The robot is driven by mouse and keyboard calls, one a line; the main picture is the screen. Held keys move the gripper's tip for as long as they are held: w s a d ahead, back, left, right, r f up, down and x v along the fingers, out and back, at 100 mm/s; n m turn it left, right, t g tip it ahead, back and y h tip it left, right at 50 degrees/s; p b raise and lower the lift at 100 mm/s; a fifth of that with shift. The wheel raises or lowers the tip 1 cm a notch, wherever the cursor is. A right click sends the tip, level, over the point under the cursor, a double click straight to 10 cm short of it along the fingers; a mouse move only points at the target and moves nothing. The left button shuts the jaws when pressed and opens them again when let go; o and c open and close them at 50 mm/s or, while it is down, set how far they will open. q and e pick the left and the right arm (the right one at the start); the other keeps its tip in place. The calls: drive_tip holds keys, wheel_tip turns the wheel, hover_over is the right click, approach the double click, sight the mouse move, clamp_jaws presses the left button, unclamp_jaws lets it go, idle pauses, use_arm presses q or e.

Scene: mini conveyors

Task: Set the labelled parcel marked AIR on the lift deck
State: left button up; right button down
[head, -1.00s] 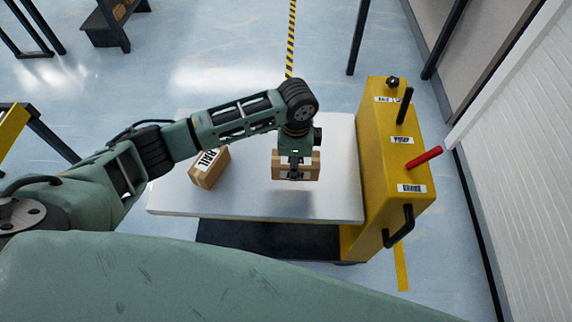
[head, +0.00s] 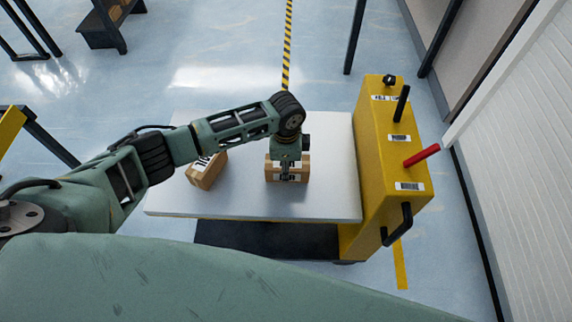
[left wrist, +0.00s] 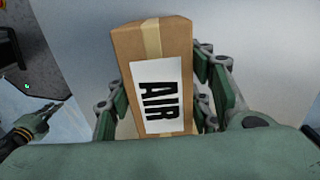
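The AIR parcel (head: 272,172), a brown box with tape and a white label, is between the fingers of my left gripper (head: 287,182). The left wrist view shows the parcel (left wrist: 155,45) with its AIR label facing the camera and a finger close against each side of it. My left gripper looks shut on it. The parcel is over the middle of the pale lift deck (head: 230,205), at or very near its surface; I cannot tell whether it touches. My right gripper does not show in the head view.
A second brown labelled parcel (head: 203,176) stands turned on the deck to the left, partly under my left arm. The yellow lift column (head: 372,150), with a red lever (head: 422,156) and black handles, borders the deck's right side. The deck's front and right are clear.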

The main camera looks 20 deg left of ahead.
use_arm(q)
drive_tip(key=o, duration=0.4)
drive_tip(key=shift+c, duration=0.2)
drive_tip(key=shift+r, duration=0.15)
wheel_tip(320, 180, up, 12)
drive_tip(key=shift+r, duration=0.1)
